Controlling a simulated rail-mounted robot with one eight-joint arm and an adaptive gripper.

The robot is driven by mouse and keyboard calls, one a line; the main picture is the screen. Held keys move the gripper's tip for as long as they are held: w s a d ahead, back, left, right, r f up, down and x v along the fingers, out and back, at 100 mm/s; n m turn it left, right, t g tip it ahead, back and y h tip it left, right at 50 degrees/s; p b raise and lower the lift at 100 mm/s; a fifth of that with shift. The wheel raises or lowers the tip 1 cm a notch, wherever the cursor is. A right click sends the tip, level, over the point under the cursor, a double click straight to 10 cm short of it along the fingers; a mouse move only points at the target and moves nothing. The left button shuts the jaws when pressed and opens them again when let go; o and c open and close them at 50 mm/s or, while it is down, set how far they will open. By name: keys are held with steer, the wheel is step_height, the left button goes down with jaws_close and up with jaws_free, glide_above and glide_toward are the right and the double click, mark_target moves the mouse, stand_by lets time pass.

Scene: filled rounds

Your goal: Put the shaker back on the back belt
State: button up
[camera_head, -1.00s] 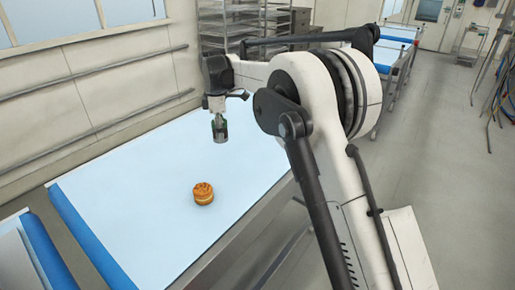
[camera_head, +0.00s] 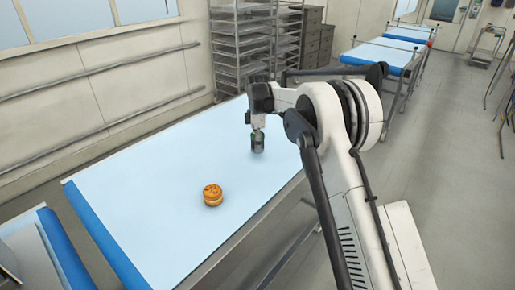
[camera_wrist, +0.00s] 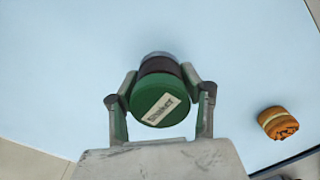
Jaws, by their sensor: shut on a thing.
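The shaker (camera_wrist: 157,100) has a green lid with a pale label and a dark body. My gripper (camera_wrist: 160,88) is shut on it, one finger on each side, in the wrist view. In the head view my gripper (camera_head: 257,130) points down with the shaker (camera_head: 257,144) below it, over the far part of the pale blue belt (camera_head: 150,190). I cannot tell whether the shaker's base touches the belt. A filled round (camera_head: 212,195), orange-brown with a pale band, sits on the same belt, nearer the camera. It also shows at the right of the wrist view (camera_wrist: 278,123).
Another belt end with a blue edge (camera_head: 62,250) is at the lower left. A metal rack with trays (camera_head: 240,50) stands behind the far end. More blue-edged belts (camera_head: 385,55) are at the back right. The belt around the filled round is clear.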

steer(key=shift+f+p, duration=0.35)
steer(key=shift+f, duration=1.1)
steer(key=shift+f, duration=0.1)
steer(key=shift+f, duration=0.1)
steer(key=o, duration=1.2)
steer(key=shift+o, duration=0.2)
step_height(320, 180, up, 13)
steer(key=shift+f+b, duration=0.2)
steer(key=shift+b, duration=0.85)
